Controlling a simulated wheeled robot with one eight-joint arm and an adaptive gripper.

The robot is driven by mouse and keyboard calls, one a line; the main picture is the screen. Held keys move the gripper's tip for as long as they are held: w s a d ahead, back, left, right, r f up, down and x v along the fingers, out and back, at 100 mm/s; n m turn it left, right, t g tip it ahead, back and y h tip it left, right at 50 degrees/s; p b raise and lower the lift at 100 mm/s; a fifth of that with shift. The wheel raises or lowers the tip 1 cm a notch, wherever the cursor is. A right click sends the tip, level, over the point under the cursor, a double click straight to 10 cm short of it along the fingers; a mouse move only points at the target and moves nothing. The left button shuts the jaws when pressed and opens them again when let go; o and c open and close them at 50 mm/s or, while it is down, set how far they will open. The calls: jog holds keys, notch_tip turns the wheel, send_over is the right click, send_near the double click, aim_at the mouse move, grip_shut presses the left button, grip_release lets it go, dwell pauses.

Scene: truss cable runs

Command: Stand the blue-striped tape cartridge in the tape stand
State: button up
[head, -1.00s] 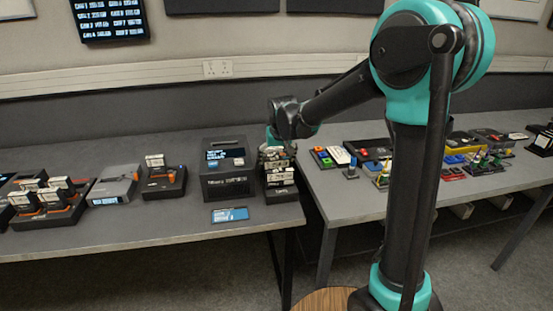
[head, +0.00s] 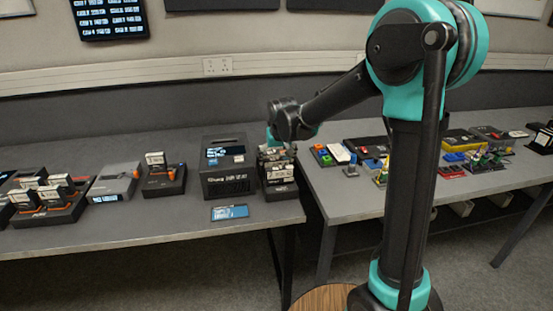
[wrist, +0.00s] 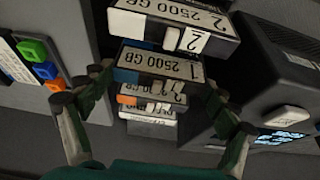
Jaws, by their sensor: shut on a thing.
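In the wrist view my gripper (wrist: 158,84) has its two green-black fingers at either end of a cartridge with a blue stripe (wrist: 160,66), labelled "1 2500 GB". It is shut on this cartridge. In the head view my gripper is mostly hidden behind the wrist, over a dark rack of stacked cartridges (head: 281,188). A black base with one upright cartridge (head: 160,182) and a larger black base with several upright cartridges (head: 45,215) stand on the left of the table. I cannot tell which base is the tape stand.
Another cartridge marked "2" (wrist: 175,22) and an orange-striped one (wrist: 150,94) lie close to the held one. A black boxy unit (head: 228,170) stands just left of the rack. A blue card (head: 230,212) lies before it. The right table (head: 345,200) holds coloured parts.

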jog(key=o, duration=1.6)
jog(key=shift+r, duration=0.1)
jog(key=shift+r, duration=3.65)
jog(key=s+d+f+m, duration=0.1)
jog(key=s+d+f, duration=0.4)
jog(key=d, duration=0.4)
jog(key=s+d+f+m, duration=0.1)
jog(key=s+d+f, duration=0.1)
jog(key=s+d, duration=0.55)
jog(key=shift+m+h, duration=0.6)
jog(key=s+d+f, duration=0.3)
jog(key=s, duration=0.2)
jog(key=s+d+f, duration=0.3)
jog(key=s, duration=0.2)
jog(key=s+d+f, duration=0.3)
jog(key=s, duration=0.2)
jog(key=shift+d, duration=0.25)
